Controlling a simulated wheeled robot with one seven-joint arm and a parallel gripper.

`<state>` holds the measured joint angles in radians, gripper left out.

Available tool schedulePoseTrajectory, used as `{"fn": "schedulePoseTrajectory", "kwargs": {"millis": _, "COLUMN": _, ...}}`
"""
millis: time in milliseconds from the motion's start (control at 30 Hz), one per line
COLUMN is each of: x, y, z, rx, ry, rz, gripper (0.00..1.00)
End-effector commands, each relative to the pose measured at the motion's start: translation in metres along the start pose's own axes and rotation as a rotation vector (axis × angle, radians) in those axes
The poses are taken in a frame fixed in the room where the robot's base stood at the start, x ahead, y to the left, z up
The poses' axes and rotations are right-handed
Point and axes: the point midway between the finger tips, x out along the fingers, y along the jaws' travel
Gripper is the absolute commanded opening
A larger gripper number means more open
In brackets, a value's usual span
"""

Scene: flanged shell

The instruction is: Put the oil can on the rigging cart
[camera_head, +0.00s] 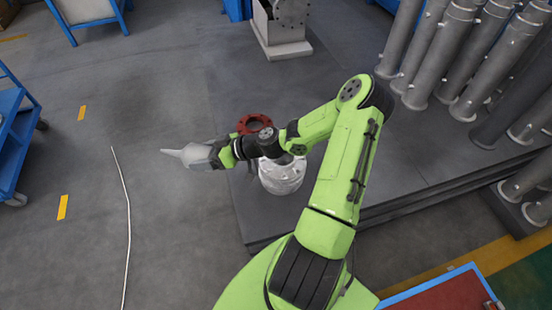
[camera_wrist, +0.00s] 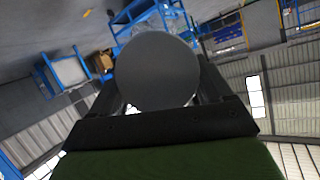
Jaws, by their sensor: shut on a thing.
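The oil can (camera_head: 192,155) is light grey with a narrow spout pointing left in the head view. My gripper (camera_head: 216,153) is shut on it and holds it in the air left of the flanged shell. In the wrist view, a round grey face of the oil can (camera_wrist: 157,72) fills the space between my fingers and hides much of what lies beyond. I cannot tell for certain which cart is the rigging cart; a blue cart (camera_head: 18,125) with wheels stands at the left edge, and a blue-framed red top (camera_head: 450,296) shows at the bottom right.
A pale shell with a red flange (camera_head: 254,124) stands on the dark platform (camera_head: 225,95), partly behind my arm. Several grey pipes (camera_head: 440,50) stand at the upper right. A blue-framed table (camera_head: 87,12) is at the top left. A white cable (camera_head: 126,215) lies on open floor at left.

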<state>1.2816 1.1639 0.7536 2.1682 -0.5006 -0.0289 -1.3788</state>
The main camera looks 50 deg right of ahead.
Motion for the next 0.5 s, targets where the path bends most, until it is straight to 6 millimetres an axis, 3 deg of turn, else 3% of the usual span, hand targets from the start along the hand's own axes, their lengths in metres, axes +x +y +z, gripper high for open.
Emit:
{"fn": "schedulePoseTrajectory", "kwargs": {"millis": 33, "x": 0.000, "y": 0.027, "z": 0.018, "rx": 0.031, "ry": 0.017, "rz": 0.070, "gripper": 0.35}}
{"fn": "schedulePoseTrajectory", "kwargs": {"millis": 167, "x": -0.013, "y": 0.096, "z": 0.051, "rx": 0.117, "ry": 0.061, "rz": 0.269, "gripper": 0.35}}
{"fn": "schedulePoseTrajectory", "kwargs": {"millis": 300, "x": -0.041, "y": 0.168, "z": 0.095, "rx": 0.213, "ry": 0.116, "rz": 0.494, "gripper": 0.35}}
{"fn": "schedulePoseTrajectory", "kwargs": {"millis": 400, "x": -0.066, "y": 0.212, "z": 0.127, "rx": 0.277, "ry": 0.155, "rz": 0.645, "gripper": 0.35}}
{"fn": "schedulePoseTrajectory", "kwargs": {"millis": 500, "x": -0.090, "y": 0.243, "z": 0.153, "rx": 0.325, "ry": 0.188, "rz": 0.764, "gripper": 0.35}}
